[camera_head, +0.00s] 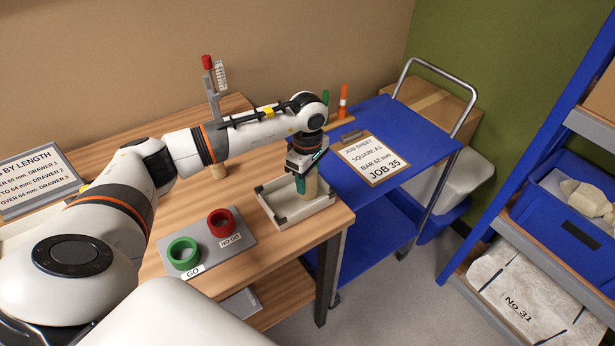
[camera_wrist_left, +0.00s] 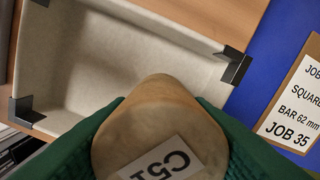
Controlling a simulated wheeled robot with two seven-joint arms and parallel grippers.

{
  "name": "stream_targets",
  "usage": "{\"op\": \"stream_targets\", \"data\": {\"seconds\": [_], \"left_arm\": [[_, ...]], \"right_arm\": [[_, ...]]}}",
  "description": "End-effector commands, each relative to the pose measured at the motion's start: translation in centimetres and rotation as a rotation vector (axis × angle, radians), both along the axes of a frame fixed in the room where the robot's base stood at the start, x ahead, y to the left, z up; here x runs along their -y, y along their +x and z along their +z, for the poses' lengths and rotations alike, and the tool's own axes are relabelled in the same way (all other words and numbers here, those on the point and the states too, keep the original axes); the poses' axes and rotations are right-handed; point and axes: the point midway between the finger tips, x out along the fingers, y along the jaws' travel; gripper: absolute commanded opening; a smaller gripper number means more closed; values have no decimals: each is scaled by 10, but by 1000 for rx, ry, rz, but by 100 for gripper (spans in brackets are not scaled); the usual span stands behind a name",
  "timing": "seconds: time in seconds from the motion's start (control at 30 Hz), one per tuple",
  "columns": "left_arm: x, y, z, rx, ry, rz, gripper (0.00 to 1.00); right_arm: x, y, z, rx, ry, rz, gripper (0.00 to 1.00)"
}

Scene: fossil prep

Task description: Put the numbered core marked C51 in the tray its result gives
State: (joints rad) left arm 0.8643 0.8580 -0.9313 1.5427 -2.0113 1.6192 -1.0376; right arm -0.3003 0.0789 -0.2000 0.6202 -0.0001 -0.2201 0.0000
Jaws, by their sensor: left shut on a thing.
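My left gripper (camera_head: 305,183) is shut on the core marked C51 (camera_head: 311,184), a pale tan cylinder held upright. In the left wrist view the core (camera_wrist_left: 160,115) sits between the green finger pads, with its C51 label facing the camera. The core is at a pale tray with dark corner brackets (camera_head: 308,212) near the table's right edge. The tray's inside (camera_wrist_left: 130,50) looks empty beside the core. I cannot tell whether the core's lower end touches the tray floor. My right gripper is not in view.
A grey plate holds a green GO ring (camera_head: 183,253) and a red NO GO ring (camera_head: 221,222). A length sign (camera_head: 38,180) stands at left. A blue cart (camera_head: 395,120) with a job sheet (camera_head: 373,158) stands right of the table.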

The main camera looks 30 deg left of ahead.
Motion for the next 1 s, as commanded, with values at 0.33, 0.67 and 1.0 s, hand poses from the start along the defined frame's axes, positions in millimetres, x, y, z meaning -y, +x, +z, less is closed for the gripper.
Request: {"op": "stream_targets", "data": {"seconds": [0.33, 0.67, 1.0], "left_arm": [[0, 0, 0, 2, 0, 0, 65], [0, 0, 1, 0, 0, 0, 70], [0, 0, 45, 2, 0, 0, 70]], "right_arm": [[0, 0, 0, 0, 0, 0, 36], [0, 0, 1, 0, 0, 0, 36], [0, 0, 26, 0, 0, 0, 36]]}}
